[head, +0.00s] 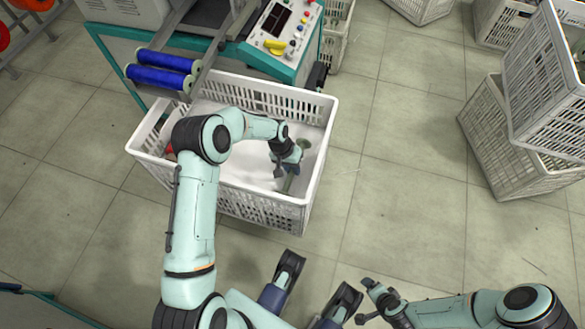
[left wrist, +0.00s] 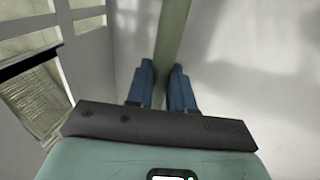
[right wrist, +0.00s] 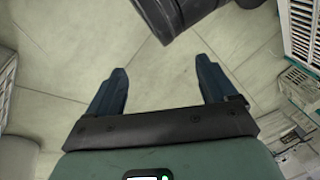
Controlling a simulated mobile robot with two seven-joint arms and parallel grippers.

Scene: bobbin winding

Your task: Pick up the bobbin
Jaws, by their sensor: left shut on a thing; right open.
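A pale green bobbin (head: 290,183) is inside the white crate (head: 262,210) on the floor, near the crate's right end. My left gripper (head: 291,160) reaches down into the crate and is shut on it. In the left wrist view the bobbin (left wrist: 174,45) shows as a green shaft between the two blue fingers (left wrist: 161,88). Its ends are outside that view or hidden. My right gripper (head: 366,301) is open and empty over the floor, outside the crate. In the right wrist view its fingers (right wrist: 158,88) stand wide apart.
A machine with a control panel (head: 285,25) stands behind the crate. Two blue spools (head: 162,70) lie on its bars above the crate's back left. A small red thing (head: 169,149) shows at the crate's left end. White crates (head: 515,145) stand at right. The floor between is clear.

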